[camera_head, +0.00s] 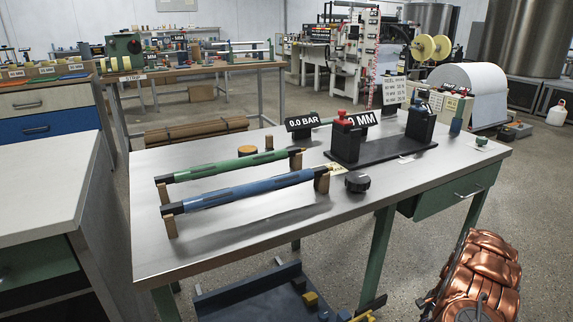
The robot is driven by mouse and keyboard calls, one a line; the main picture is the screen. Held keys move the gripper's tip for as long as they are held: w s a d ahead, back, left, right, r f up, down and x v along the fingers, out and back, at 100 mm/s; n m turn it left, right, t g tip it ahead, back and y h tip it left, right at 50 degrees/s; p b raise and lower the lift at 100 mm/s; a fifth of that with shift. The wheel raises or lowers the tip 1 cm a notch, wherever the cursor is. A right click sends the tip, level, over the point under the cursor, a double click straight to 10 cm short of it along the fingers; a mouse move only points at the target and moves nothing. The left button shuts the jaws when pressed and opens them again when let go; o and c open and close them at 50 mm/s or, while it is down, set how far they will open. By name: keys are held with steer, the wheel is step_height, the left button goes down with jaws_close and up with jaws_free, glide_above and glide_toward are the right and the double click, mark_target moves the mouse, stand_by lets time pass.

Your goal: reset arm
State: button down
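My gripper is not in view. A copper-coloured ribbed part, which looks like my own arm, shows at the lower right, beside the steel-topped table (250,228). On the table, a green bar (225,164) and a blue bar (245,188) lie side by side on short brown supports. A black stand with a red knob (341,114) sits toward the back right of the table. Signs there read 0.0 BAR (301,121) and MM, the latter partly hidden.
A round black knob (357,182) sits near the table's front edge, and an orange-topped disc (236,152) behind the green bar. A green drawer (455,199) hangs under the right side. A white-topped cabinet (40,190) stands at left. Dark equipment lies on the floor below.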

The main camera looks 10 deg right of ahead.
steer(key=w+a+r+n+p, duration=0.1)
steer(key=a+r+p, duration=0.1)
steer(key=a+r, duration=0.35)
steer(key=w+a+r+n+p, duration=0.1)
steer(key=a+r+n+p, duration=0.15)
steer(key=r, duration=0.65)
steer(key=w+a+r+n+p, duration=0.1)
steer(key=a+r+p, duration=0.2)
steer(key=a+r, duration=0.35)
steer(key=s+a+r+n+p, duration=0.1)
steer(key=s+a+r+p, duration=0.1)
steer(key=a+r, duration=0.35)
steer(key=s+a+r+n+g+p, duration=0.1)
steer(key=a+r+n+p, duration=0.15)
steer(key=r, duration=0.55)
steer(key=s+a+r+p, duration=0.2)
steer(key=a+r+p, duration=0.1)
steer(key=r, duration=0.4)
steer(key=s+a+r+n+h+p, duration=0.1)
steer(key=s+a+r+n+p, duration=0.1)
steer(key=s+a+r+p, duration=0.35)
steer(key=s+a+r+n+h+p, duration=0.1)
steer(key=s+a+r+n+p, duration=0.15)
steer(key=s+r, duration=0.55)
steer(key=s+a+r+n+h+p, duration=0.1)
steer(key=s+a+r+n+p, duration=0.2)
steer(key=s+r+p, duration=0.5)
steer(key=shift+s+a+r+h, duration=0.15)
steer(key=shift+s+r+h, duration=0.15)
steer(key=shift+s+r, duration=2.4)
